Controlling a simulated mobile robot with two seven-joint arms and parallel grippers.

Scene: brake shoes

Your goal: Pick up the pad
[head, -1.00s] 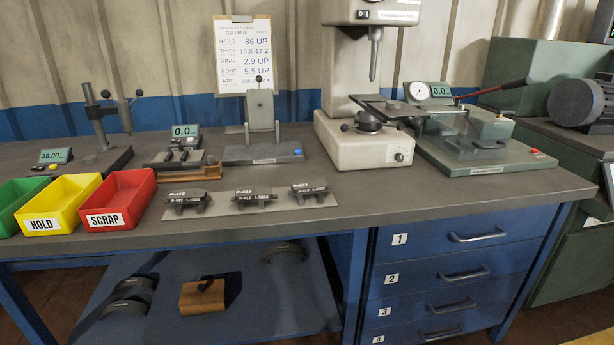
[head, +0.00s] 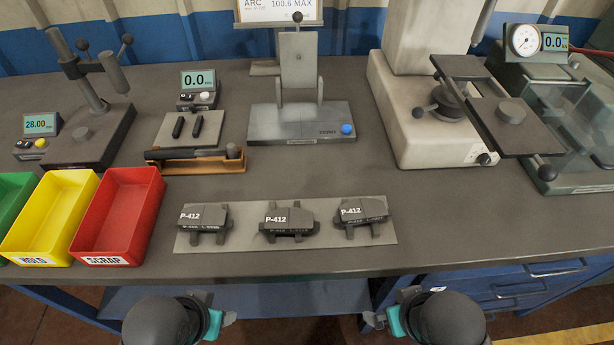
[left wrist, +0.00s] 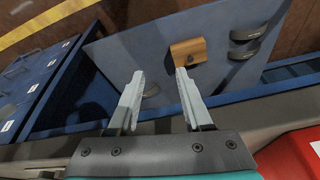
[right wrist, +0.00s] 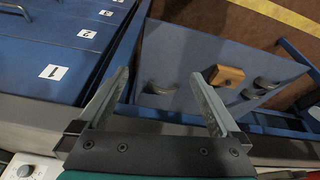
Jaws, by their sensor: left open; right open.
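Three dark brake pads marked P-412 lie in a row on a light grey mat (head: 240,240) near the bench's front edge: a left pad (head: 204,220), a middle pad (head: 288,220) and a right pad (head: 362,213). My left gripper (head: 228,310) is at the bench's front edge, below the left pad in the head view. In the left wrist view its fingers (left wrist: 160,95) are apart and empty. My right gripper (head: 372,316) is at the front edge, below the right pad; its fingers (right wrist: 162,92) are apart and empty in the right wrist view.
Red (head: 118,215), yellow (head: 50,215) and green (head: 12,190) bins stand at left. Several gauges and a lever fixture (head: 300,120) stand behind the pads. A press (head: 430,130) is at right. The lower shelf holds a wooden block (right wrist: 226,76) and dark curved shoes (left wrist: 244,54).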

